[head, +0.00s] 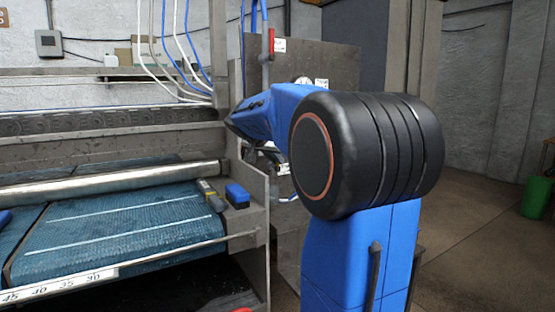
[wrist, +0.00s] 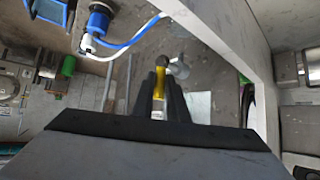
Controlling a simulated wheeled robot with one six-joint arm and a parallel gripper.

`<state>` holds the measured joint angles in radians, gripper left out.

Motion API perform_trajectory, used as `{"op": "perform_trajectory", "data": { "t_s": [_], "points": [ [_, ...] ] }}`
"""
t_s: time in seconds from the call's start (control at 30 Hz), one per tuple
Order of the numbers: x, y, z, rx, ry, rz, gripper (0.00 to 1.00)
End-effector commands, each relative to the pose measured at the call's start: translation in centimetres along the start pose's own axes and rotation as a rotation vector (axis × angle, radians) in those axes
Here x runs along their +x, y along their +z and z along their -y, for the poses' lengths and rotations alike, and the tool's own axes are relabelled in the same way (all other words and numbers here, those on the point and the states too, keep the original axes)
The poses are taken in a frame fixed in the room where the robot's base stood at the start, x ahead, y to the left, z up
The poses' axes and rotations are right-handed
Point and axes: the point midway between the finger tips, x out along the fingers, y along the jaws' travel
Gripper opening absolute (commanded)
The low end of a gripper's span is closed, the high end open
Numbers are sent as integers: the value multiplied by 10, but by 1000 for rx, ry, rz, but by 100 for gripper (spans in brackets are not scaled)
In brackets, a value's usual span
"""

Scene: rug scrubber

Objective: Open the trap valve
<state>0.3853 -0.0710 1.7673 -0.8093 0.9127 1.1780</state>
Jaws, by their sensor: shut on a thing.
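A yellow handle (wrist: 158,88) stands between the dark fingers of my gripper (wrist: 160,93) in the wrist view. My gripper is shut on it. A grey metal fitting (wrist: 179,67) lies just beyond the fingertips, to the right. I take the yellow handle to be the trap valve's, but its link to the valve body is not clear. In the head view my blue and black arm hides the fingertips and the handle.
The rug machine's frame and blue conveyor belt (head: 120,225) fill the left of the head view. A red handle (head: 271,42) is on the upright pipe. A green bin (head: 536,197) stands far right. In the wrist view, a grey beam (wrist: 226,48) crosses close on the right.

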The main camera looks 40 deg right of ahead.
Motion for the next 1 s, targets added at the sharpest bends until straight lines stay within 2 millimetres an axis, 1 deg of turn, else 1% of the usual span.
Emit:
{"op": "perform_trajectory", "data": {
  "t_s": [0.23, 0.63, 0.67, 0.7, 1.0],
  "points": [
    [-2, 2, 2, -22, 14, -39, 0],
    [-1, 2, 2, -24, 16, -43, 0],
    [-1, 2, 2, -24, 17, -43, 18],
    [-1, 2, 2, -24, 17, -43, 21],
    [-2, 2, 1, -23, 17, -42, 21]
  ]
}}
